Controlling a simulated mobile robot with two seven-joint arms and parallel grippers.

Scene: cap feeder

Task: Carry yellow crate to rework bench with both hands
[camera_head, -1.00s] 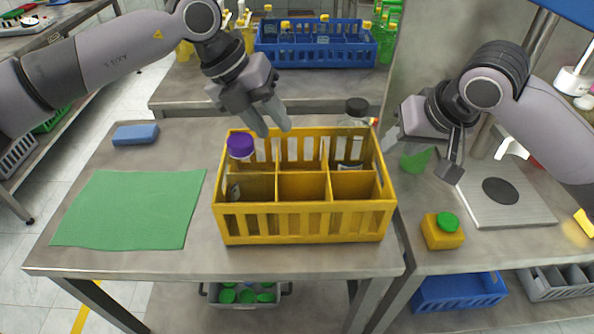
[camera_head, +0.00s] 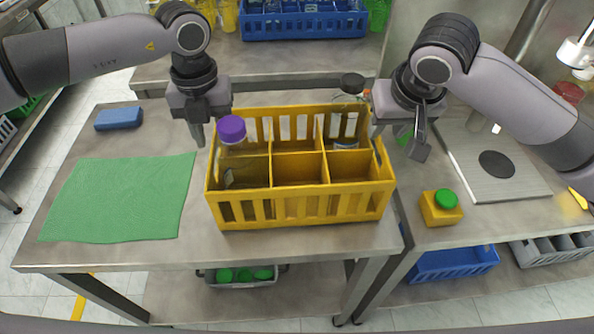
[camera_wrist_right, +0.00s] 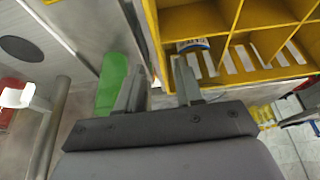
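The yellow crate (camera_head: 300,212) stands upright on the steel table, with several compartments. A purple-capped bottle (camera_head: 231,130) is in its back left compartment. Another item with a pale label shows low in the back right compartment and in the right wrist view (camera_wrist_right: 192,45). My left gripper (camera_head: 203,132) points down just outside the crate's left wall, and looks open, though its fingers partly overlap in view. My right gripper (camera_head: 398,140) points down at the crate's right end, its fingers apart. In the right wrist view, the crate's edge lies just beyond the open fingers (camera_wrist_right: 158,88); contact cannot be told.
A green mat (camera_head: 118,198) and a blue block (camera_head: 119,118) lie left of the crate. A dark-capped container (camera_head: 352,82) is at the crate's back right. The right bench holds a yellow block with a green top (camera_head: 441,208) and a plate (camera_head: 490,165). A blue crate (camera_head: 300,27) is behind.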

